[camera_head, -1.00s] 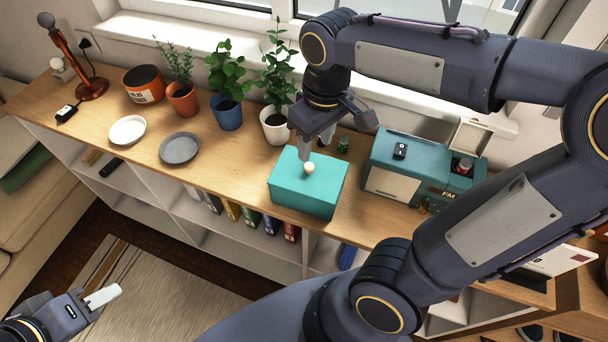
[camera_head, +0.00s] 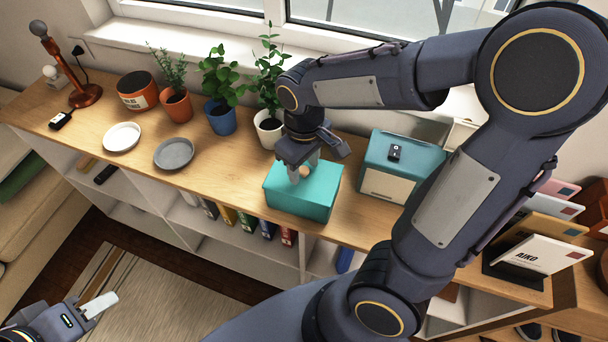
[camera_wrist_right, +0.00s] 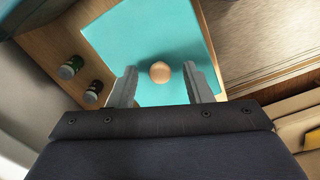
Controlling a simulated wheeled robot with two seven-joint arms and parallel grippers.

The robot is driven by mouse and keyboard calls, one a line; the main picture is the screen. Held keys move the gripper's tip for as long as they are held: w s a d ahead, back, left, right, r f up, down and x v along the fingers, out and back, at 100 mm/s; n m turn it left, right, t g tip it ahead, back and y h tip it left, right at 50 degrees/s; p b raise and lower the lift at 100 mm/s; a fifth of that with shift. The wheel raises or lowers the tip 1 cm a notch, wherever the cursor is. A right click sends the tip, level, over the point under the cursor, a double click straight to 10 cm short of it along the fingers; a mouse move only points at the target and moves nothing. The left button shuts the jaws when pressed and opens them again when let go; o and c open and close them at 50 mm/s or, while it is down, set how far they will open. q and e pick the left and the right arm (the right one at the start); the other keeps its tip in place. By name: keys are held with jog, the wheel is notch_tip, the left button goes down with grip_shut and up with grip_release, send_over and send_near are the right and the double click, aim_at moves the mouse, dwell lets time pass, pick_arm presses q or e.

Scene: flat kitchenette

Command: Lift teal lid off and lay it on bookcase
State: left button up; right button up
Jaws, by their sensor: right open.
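A teal box with a teal lid (camera_head: 322,180) stands on the wooden top of the bookcase (camera_head: 230,163). A round light wooden knob (camera_wrist_right: 160,72) sits on the lid; in the head view my right gripper partly covers it. My right gripper (camera_head: 300,173) points down at the knob. In the right wrist view its two fingers (camera_wrist_right: 163,86) are open, one on each side of the knob, with gaps between. My left gripper (camera_head: 95,305) is low at the left, away from the bookcase; its jaw opening is unclear.
A potted plant (camera_head: 269,125) stands close behind the box. Two small jars (camera_wrist_right: 70,68) show beside the box in the wrist view. A grey plate (camera_head: 174,153) and white plate (camera_head: 122,137) lie left; bare wood lies between plate and box.

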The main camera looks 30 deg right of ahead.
grip_shut()
